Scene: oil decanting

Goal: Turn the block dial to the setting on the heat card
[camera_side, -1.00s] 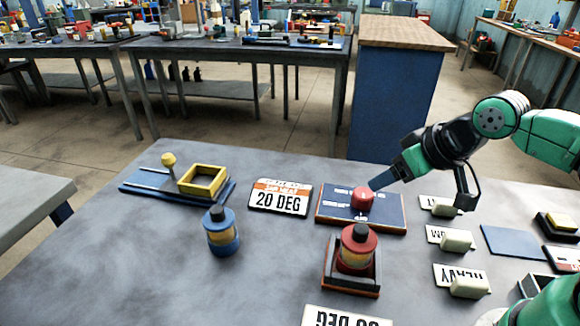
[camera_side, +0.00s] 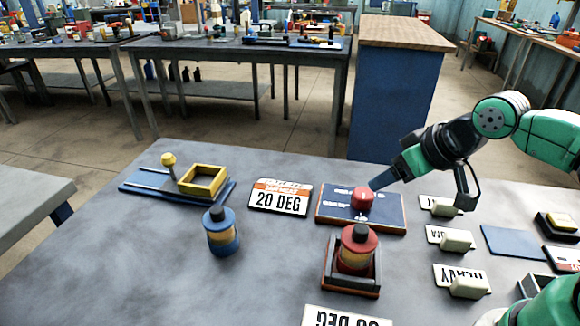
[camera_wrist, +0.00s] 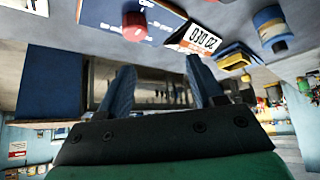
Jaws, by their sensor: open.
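The red block dial (camera_side: 362,198) sits on a blue panel (camera_side: 333,212) with white markings, and a pale mark shows on the dial's top. The heat card (camera_side: 280,197), reading "20 DEG", lies flat just left of the panel. My gripper (camera_side: 374,187) is beside the dial at its upper right in the side view; I cannot tell whether it touches. In the wrist view my gripper (camera_wrist: 160,88) has its two blue fingers apart with nothing between them. The dial (camera_wrist: 136,27) and the card (camera_wrist: 196,40) show beyond the fingers there.
A yellow frame (camera_side: 203,181) is on a blue base at the left. Labelled cards with pale blocks (camera_side: 457,240) lie at right.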

